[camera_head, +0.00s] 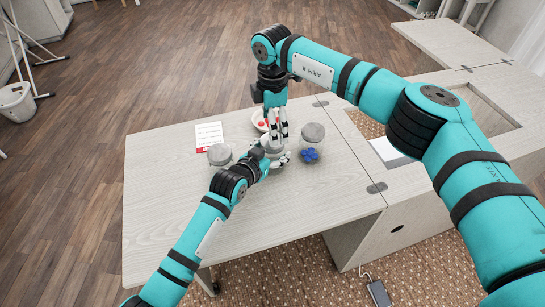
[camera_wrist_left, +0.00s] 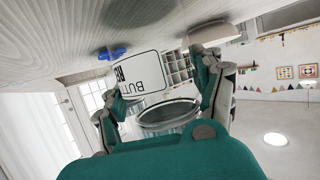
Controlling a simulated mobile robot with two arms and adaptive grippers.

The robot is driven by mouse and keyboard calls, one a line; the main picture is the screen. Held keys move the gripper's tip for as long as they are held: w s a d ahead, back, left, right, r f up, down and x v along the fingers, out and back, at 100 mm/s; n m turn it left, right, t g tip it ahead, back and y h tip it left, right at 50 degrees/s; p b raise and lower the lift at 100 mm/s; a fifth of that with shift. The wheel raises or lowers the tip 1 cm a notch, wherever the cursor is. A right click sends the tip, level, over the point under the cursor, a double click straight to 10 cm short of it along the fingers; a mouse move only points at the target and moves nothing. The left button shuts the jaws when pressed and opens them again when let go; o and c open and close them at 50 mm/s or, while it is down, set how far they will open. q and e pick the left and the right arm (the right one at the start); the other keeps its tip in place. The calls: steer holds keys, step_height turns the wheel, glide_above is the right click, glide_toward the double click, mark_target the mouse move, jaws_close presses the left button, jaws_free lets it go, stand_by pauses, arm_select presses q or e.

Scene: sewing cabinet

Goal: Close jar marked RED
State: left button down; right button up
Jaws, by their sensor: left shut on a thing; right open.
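My left gripper (camera_head: 274,153) is shut on a clear jar, seen in the left wrist view (camera_wrist_left: 168,115). Its white label (camera_wrist_left: 142,88) appears upside down and partly covered, with "BUT" and what looks like "RE" readable. The jar's round rim shows between my left fingers; I cannot tell whether a lid sits on it. In the head view the grippers mostly hide this jar. My right gripper (camera_head: 278,124) is open, pointing down just behind and above my left one; nothing is clearly seen between its fingers.
Grey-topped round containers stand left (camera_head: 220,155) and right (camera_head: 312,132) of my grippers. Blue buttons (camera_head: 310,155) lie at the right. A white dish (camera_head: 259,120) with red pieces and a printed card (camera_head: 208,135) lie behind. The table's front (camera_head: 250,235) is clear.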

steer(key=shift+r, duration=0.1)
steer(key=n, duration=0.6)
steer(key=shift+a+r, duration=0.1)
steer(key=shift+r, duration=0.25)
steer(key=n, duration=0.7)
steer(key=shift+r+n, duration=0.3)
steer(key=shift+r, duration=0.1)
steer(key=n, duration=0.7)
steer(key=shift+r, duration=0.4)
steer(key=n, duration=0.6)
steer(key=shift+r, duration=0.3)
steer(key=shift+f, duration=4)
